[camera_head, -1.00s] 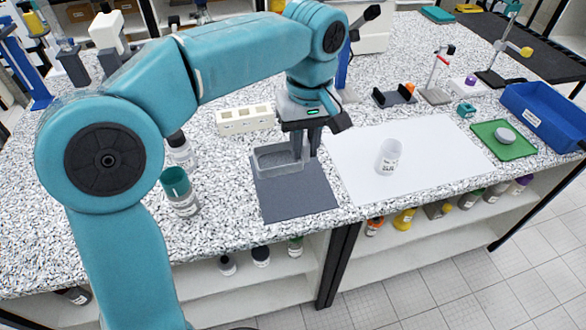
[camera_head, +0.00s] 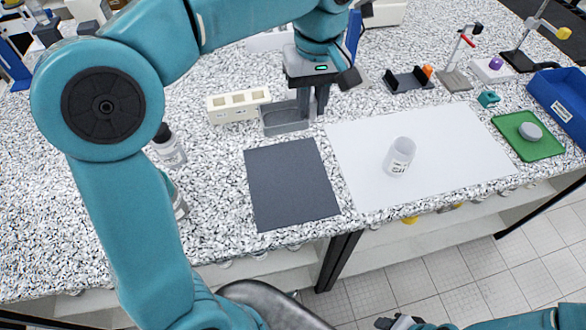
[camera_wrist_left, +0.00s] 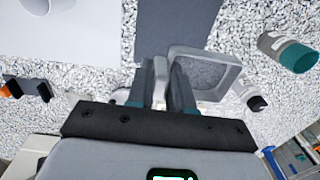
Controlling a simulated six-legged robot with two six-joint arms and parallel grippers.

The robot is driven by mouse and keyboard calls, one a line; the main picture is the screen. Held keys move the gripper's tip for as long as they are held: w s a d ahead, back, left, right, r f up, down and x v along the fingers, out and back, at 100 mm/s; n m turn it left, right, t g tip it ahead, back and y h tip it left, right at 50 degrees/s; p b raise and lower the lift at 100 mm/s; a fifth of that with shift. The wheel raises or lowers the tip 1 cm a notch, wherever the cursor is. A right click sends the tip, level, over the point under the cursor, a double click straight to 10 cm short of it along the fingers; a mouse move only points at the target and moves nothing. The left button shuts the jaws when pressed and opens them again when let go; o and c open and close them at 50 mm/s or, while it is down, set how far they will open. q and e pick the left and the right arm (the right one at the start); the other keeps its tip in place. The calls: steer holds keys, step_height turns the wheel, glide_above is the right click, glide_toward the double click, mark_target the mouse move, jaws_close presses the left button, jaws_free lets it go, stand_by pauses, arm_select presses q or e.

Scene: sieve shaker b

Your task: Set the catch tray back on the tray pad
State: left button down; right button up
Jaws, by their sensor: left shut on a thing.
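The catch tray (camera_head: 285,126), a grey open rectangular tray, is in my left gripper (camera_head: 312,110). The gripper points down and is shut on the tray's right wall in the head view. In the left wrist view the tray (camera_wrist_left: 233,76) sticks out to the right of the fingers (camera_wrist_left: 167,85). The tray pad (camera_head: 290,185), a flat dark grey rectangle, lies bare on the counter, just in front of the tray. The pad also shows in the left wrist view (camera_wrist_left: 178,25). I cannot tell the tray's height above the counter. My right gripper (camera_head: 400,322) is cut off at the bottom edge.
A white mat (camera_head: 450,150) with a clear beaker (camera_head: 399,157) lies right of the pad. A cream block with square holes (camera_head: 238,106) stands left of the tray. A bottle (camera_head: 168,147) stands to the left. A green tray (camera_head: 540,147) and blue bin (camera_head: 565,98) are at right.

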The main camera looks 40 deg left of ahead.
arm_select(q)
glide_above(306, 177)
step_height(306, 177, down, 14)
steer(key=shift+s+f+b, duration=0.1)
steer(key=shift+f+b, duration=0.05)
steer(key=shift+b, duration=0.2)
steer(key=shift+f, duration=0.75)
step_height(306, 177, down, 4)
steer(key=c, duration=1)
jaws_free()
steer(key=shift+r, duration=0.1)
